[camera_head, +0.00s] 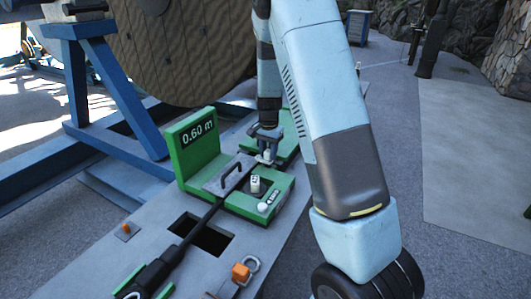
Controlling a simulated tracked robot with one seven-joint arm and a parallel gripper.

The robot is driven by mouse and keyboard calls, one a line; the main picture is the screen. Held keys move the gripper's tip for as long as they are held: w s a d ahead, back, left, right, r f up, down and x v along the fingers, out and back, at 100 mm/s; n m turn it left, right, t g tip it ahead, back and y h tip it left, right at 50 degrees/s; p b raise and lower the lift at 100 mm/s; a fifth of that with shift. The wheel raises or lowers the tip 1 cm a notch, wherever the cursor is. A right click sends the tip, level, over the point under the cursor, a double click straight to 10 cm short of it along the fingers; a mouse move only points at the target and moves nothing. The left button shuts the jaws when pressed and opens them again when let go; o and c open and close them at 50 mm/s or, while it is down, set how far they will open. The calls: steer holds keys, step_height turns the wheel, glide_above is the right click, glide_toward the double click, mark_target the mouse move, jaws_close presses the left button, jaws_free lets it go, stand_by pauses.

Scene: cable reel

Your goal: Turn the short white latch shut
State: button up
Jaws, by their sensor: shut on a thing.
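My gripper (266,150) reaches down at the far end of the green measuring unit (228,197). Its fingers are shut on a small pale piece, which looks like the short white latch (266,157). The fingers cover most of it, so its angle is hard to tell. The green unit has a display plate (198,142) reading 0.60 m and a grey handle (237,172) on top.
A black cable (203,225) runs through the unit toward a dark tool at the lower left. A large wooden reel (180,50) on a blue frame (110,90) stands behind.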

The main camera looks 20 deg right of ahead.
mark_target(268, 150)
steer(key=shift+s+a+f, duration=0.1)
steer(key=shift+s, duration=0.05)
steer(key=o, duration=1)
steer(key=shift+c, duration=0.2)
step_height(268, 150, up, 14)
steer(key=shift+f, duration=0.1)
